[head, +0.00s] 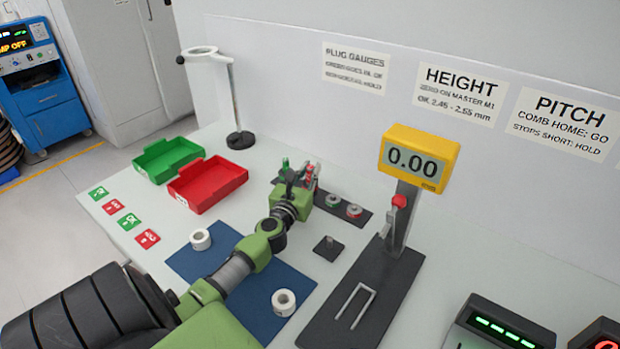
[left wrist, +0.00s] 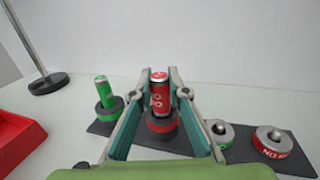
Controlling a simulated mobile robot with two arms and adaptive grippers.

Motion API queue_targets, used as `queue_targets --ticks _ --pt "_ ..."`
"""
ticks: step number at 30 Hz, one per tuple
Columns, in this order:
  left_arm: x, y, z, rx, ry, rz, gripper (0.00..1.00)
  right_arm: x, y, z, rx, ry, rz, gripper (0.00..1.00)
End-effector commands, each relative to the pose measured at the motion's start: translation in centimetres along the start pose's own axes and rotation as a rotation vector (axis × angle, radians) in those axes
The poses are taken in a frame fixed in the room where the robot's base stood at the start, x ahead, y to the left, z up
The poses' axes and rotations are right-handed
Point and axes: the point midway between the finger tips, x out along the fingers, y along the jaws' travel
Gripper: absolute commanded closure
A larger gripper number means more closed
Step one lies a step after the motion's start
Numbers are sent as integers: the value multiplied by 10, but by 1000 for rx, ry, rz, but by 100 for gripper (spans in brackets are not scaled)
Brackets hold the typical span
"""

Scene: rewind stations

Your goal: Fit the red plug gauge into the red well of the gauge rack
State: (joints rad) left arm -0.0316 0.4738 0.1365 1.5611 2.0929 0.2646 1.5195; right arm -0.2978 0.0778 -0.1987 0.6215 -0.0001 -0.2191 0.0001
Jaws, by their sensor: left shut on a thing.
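The red plug gauge (head: 310,175) is upright between the fingers of my left gripper (head: 299,181). In the left wrist view, the left gripper (left wrist: 160,88) is shut on the red plug gauge (left wrist: 158,97). Its lower end meets the dark, red-banded well (left wrist: 161,127) of the gauge rack (left wrist: 184,144); I cannot tell how deep it sits. The green plug gauge (left wrist: 102,90) stands in the green-banded well to the left. The rack also shows in the head view (head: 343,222), its far end partly hidden by my gripper. My right gripper is not in view.
Two ring gauges (left wrist: 220,132) (left wrist: 270,142) sit on the right of the rack. Green (head: 165,158) and red (head: 208,184) trays stand left of my arm, near a ring-topped stand (head: 240,139). The height gauge (head: 398,245) stands to the right. White spools lie on a blue mat (head: 248,300).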

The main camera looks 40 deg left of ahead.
Motion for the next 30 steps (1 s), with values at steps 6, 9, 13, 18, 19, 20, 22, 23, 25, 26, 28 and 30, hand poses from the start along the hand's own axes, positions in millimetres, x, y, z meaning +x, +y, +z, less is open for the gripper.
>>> queue_targets --ticks 6,9,13,18,19,20,22,23,25,26,28,30 --pt "0 0 -7 1 -4 0 100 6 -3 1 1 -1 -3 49" --pt "0 0 -7 1 -4 0 100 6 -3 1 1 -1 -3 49" --pt "0 0 -11 0 -3 1 100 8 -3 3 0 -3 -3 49" --pt "0 0 -10 1 -2 1 68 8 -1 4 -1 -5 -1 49" --pt "0 0 -10 1 -2 1 68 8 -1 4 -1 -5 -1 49" --pt "0 0 -10 1 -2 1 68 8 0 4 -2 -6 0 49" --pt "0 0 -10 1 -2 0 68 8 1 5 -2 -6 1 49" --pt "0 0 -10 1 -2 1 68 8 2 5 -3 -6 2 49" --pt "0 0 -10 1 -2 0 68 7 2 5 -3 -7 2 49" --pt "0 0 -10 1 -3 0 68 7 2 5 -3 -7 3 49" --pt "0 0 -6 2 -3 0 68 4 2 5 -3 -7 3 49" --pt "-7 0 -8 1 -1 0 68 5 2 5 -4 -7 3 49"
